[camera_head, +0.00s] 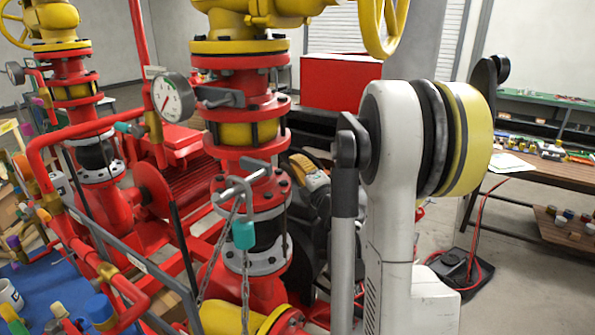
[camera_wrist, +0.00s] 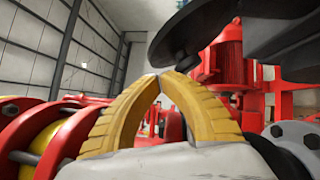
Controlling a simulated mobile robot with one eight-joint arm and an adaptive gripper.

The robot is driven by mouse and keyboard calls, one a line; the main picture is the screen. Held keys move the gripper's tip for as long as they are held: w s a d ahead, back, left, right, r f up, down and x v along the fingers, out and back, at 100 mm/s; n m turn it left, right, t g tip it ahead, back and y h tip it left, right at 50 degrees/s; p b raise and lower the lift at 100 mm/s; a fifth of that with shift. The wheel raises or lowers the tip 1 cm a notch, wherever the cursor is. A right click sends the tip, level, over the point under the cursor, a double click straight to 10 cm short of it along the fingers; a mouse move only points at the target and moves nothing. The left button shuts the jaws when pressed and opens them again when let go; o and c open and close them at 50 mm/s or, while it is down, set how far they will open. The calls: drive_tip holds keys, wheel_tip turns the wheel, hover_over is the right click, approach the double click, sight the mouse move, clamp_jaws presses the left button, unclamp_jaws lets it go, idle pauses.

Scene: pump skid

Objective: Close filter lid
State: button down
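My gripper (camera_wrist: 160,74) shows in the wrist view with its two yellow ribbed fingers arched together, tips meeting and nothing seen between them. A dark round disc (camera_wrist: 215,28) with a knob-like part on its underside hangs close above and right of the fingertips; it looks like the filter lid, but I cannot be sure. I see no contact between disc and fingers. In the head view, a yellow ribbed piece that looks like my gripper's finger (camera_head: 312,178) shows behind the red pipe column, left of my arm. The filter body is not clearly identifiable.
A red flanged pipe column (camera_head: 255,125) with a gauge (camera_head: 173,97) and a hanging chain (camera_head: 246,285) stands left of my arm. Red machinery (camera_wrist: 222,58) and grey bolted flanges (camera_wrist: 295,135) crowd the wrist view's right. A workbench (camera_head: 545,175) stands at the right.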

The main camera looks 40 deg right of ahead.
drive_tip(key=shift+w+d+r, duration=0.2)
drive_tip(key=shift+w+d, duration=0.15)
drive_tip(key=shift+d, duration=0.35)
drive_tip(key=shift+d+r, duration=0.1)
drive_tip(key=shift+w+d+r+m+g+p, duration=0.1)
drive_tip(key=shift+d+r+m+g+p, duration=0.25)
drive_tip(key=shift+m+p, duration=0.1)
